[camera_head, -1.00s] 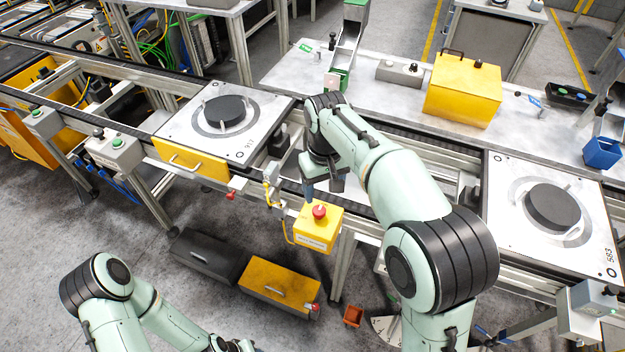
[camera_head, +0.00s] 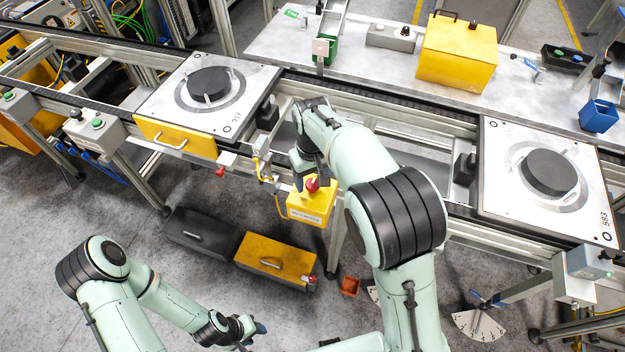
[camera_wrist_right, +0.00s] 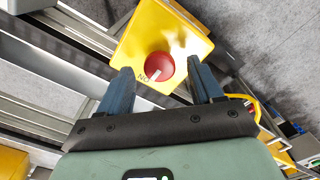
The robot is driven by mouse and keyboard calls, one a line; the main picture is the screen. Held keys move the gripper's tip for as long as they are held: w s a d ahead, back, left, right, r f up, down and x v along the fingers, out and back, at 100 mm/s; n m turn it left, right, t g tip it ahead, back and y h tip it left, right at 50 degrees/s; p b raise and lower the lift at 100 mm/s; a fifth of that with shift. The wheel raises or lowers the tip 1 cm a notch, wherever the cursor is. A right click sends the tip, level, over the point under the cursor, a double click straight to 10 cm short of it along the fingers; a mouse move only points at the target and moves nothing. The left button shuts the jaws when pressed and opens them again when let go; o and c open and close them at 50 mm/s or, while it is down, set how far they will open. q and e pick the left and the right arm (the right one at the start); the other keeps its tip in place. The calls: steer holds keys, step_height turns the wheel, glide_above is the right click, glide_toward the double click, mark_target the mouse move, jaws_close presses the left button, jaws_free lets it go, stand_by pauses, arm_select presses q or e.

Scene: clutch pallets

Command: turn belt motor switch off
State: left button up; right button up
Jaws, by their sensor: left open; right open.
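The switch is a red round knob (camera_head: 312,184) on a yellow box (camera_head: 311,207) at the conveyor's front edge. My right gripper (camera_wrist_right: 162,80) is open, with one finger on each side of the knob. Whether the fingers touch it I cannot tell. In the head view my right gripper (camera_head: 308,176) is partly hidden by its arm. My left gripper (camera_head: 250,330) is open, low and away from the box.
The conveyor carries a left pallet (camera_head: 170,100) and a right pallet (camera_head: 492,190), each with a black disc. A yellow bin (camera_head: 275,259) and a dark bin (camera_head: 200,240) lie on the floor below. A control box with a green button (camera_head: 96,132) is at the left.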

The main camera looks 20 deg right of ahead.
steer(key=shift+f, duration=0.65)
steer(key=c, duration=1.1)
steer(key=shift+o, duration=0.2)
